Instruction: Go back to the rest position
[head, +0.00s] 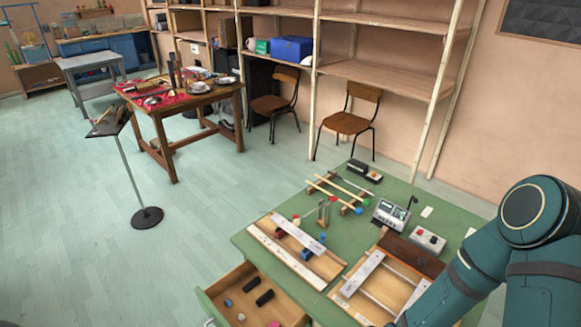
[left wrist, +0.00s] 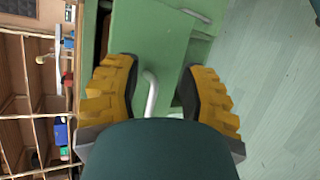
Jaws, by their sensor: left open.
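My left gripper (left wrist: 158,88) shows in the left wrist view with its two yellow-padded fingers spread apart. A pale curved handle (left wrist: 151,94) on the green furniture appears between the fingers, and neither finger visibly closes on it. I cannot tell how far it is in depth. In the head view the green workbench (head: 262,238) has a drawer (head: 228,283) pulled open at its lower left. My teal right arm comes in from the right over the bench's right side, and its gripper is out of frame.
The bench holds wooden frames with metal bars (head: 285,255), mallets (head: 338,186) and a small grey device (head: 391,214). The drawer holds black blocks (head: 264,297) and small coloured pieces. A wooden table (head: 167,117), a stand (head: 147,217) and chairs (head: 347,122) stand farther back.

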